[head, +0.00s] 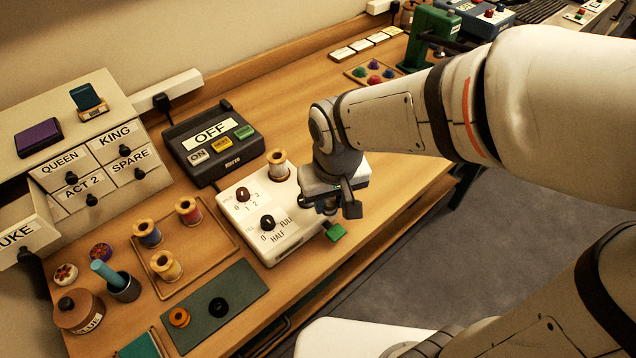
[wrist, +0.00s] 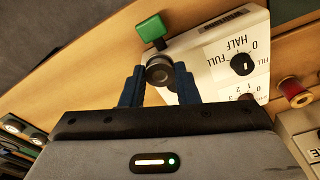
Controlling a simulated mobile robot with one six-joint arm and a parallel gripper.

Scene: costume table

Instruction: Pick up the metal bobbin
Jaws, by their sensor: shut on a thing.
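The metal bobbin (wrist: 158,72) shows in the wrist view as a small dark grey round thing between the two blue fingers. My gripper (wrist: 160,80) is shut on it, beside the white control box (wrist: 205,50) and its green tab (wrist: 151,28). In the head view my gripper (head: 328,207) is at the right side of the white box (head: 252,240), just above the green tab (head: 335,232). There the gripper hides most or all of the bobbin. I cannot tell whether the bobbin still touches the box.
A thread spool (head: 278,166) stands at the box's back edge. A black switch unit (head: 211,143) is behind it. A wooden tray (head: 190,284) with 3 spools and a green mat (head: 240,294) lie left. The table right of my gripper is mostly clear.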

